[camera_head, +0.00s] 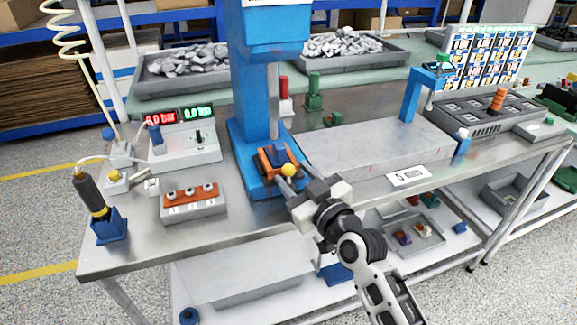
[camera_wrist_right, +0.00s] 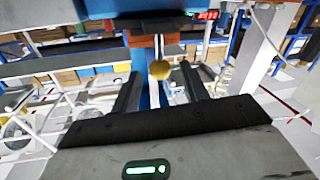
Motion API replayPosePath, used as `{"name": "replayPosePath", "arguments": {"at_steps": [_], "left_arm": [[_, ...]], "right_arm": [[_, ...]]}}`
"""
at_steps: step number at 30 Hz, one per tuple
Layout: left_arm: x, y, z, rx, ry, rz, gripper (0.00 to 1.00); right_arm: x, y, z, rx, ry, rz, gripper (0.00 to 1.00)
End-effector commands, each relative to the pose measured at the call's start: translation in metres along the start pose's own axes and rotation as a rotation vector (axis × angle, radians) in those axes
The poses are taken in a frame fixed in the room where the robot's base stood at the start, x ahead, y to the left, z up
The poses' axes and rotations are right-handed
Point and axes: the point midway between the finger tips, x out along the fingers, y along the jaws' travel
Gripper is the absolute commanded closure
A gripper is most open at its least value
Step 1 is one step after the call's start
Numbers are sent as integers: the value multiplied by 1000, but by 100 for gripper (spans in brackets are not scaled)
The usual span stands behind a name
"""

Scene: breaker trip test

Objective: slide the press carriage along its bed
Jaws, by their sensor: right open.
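The press is a tall blue column (camera_head: 256,95) on a blue bed (camera_head: 262,190). On the bed sits the orange press carriage (camera_head: 267,161), with a round yellow knob (camera_head: 288,170) on its front side. My right gripper (camera_head: 293,181) is at the front of the carriage, close to the knob. In the right wrist view the knob (camera_wrist_right: 159,70) shows between the two open, dark fingers, with the orange carriage (camera_wrist_right: 172,50) behind it. I cannot tell whether a finger touches the knob. My left gripper is not in view.
An orange-topped terminal block (camera_head: 193,200) and a meter box (camera_head: 186,148) stand left of the press. A grey slab (camera_head: 375,148) lies right of the press. Bare table lies along the front edge.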

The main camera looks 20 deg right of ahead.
Motion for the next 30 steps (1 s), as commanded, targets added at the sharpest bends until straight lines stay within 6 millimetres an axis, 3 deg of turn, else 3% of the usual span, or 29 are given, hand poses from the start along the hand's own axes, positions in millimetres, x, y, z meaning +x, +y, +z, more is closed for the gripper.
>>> {"name": "replayPosePath", "arguments": {"at_steps": [6,17,22,30], "left_arm": [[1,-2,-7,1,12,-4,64],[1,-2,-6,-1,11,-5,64],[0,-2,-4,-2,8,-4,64],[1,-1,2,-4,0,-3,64]], "right_arm": [[26,0,0,2,0,-1,55],[31,0,0,0,0,-1,55],[31,0,0,1,0,-1,97],[32,1,2,-1,1,-7,100]]}}
